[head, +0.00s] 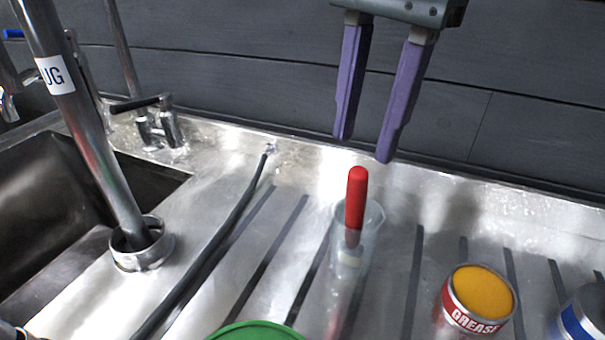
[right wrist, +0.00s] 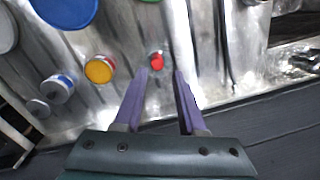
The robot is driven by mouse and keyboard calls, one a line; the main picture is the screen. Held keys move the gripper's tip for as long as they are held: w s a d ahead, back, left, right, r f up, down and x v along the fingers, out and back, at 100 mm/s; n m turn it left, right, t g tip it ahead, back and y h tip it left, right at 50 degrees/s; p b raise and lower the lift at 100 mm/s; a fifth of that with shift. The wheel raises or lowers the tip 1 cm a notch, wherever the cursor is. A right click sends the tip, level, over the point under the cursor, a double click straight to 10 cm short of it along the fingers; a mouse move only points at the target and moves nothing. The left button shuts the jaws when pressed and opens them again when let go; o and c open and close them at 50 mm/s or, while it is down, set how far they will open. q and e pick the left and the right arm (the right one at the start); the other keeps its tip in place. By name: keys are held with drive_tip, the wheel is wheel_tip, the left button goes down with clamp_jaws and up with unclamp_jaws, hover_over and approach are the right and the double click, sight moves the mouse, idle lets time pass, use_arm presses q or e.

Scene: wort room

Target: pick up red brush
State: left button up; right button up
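The red brush (head: 356,198) stands upright with its red handle up, in a clear cup (head: 373,218) on the metal drainboard. Its lower part is blurred by the cup wall. My right gripper (head: 364,148) has two purple fingers, open and empty, above and behind the brush handle. In the right wrist view the red handle top (right wrist: 156,61) shows just beyond and between the fingertips of the right gripper (right wrist: 164,72), apart from them. My left gripper is not seen.
A grease can (head: 474,301) with a yellow top and a blue-white can (head: 583,315) stand to the right. A green round object (head: 255,332) is in front. A black hose (head: 213,243), a metal pipe (head: 97,140) and the sink (head: 70,200) lie left. A dark wall (head: 230,60) is behind.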

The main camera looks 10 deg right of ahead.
sight(354, 225)
use_arm(q)
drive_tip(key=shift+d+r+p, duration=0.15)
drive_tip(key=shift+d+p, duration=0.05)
drive_tip(key=shift+p, duration=0.1)
use_arm(e)
drive_tip(key=f, duration=0.3)
drive_tip(key=shift+d+f, duration=0.3)
drive_tip(key=shift+d, duration=0.1)
drive_tip(key=f, duration=0.4)
drive_tip(key=f+p, duration=0.1)
drive_tip(key=f, duration=0.1)
drive_tip(key=shift+w+a+f, duration=0.15)
drive_tip(key=shift+w+a, duration=0.1)
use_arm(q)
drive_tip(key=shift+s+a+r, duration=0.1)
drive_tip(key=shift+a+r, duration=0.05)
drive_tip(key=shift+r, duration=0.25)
use_arm(e)
clamp_jaws()
